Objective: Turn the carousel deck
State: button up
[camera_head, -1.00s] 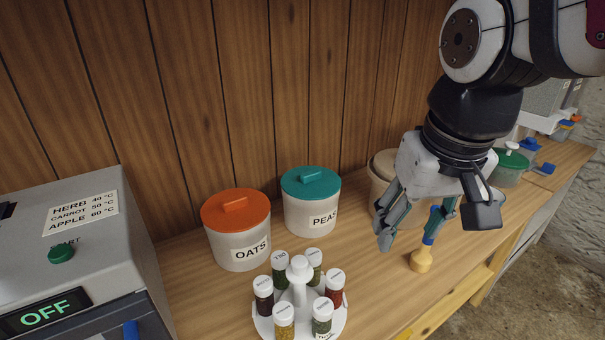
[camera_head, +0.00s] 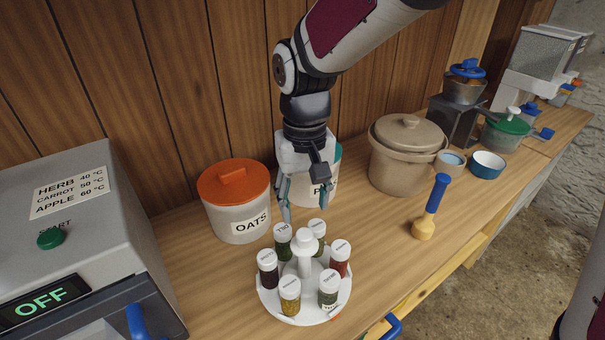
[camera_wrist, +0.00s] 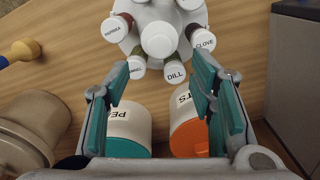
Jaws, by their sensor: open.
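The white carousel deck (camera_head: 311,317) stands on the bench at the lower middle of the head view. It carries several spice jars with white lids around a central post with a round white knob (camera_head: 304,240). In the wrist view the knob (camera_wrist: 158,40) is at the top middle, with lids reading PAPRIKA (camera_wrist: 115,28), CLOVE (camera_wrist: 204,40) and DILL (camera_wrist: 174,72) around it. My gripper (camera_head: 303,208) is open and empty, pointing down just behind the carousel. Its spread fingers also show in the wrist view (camera_wrist: 163,68), beside the near jars. I cannot tell whether they touch anything.
The orange-lidded OATS canister (camera_head: 237,222) is left of my gripper; the PEAS canister (camera_head: 330,183) is partly hidden behind it. A grey machine (camera_head: 90,235) stands left. A beige crock (camera_head: 400,165) and a blue-handled yellow tool (camera_head: 427,222) are right, with clear bench before them.

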aim_at(304, 234)
notch_tip(304, 234, down, 9)
jog(key=shift+r, duration=0.15)
jog(key=shift+c, duration=0.6)
grip_shut()
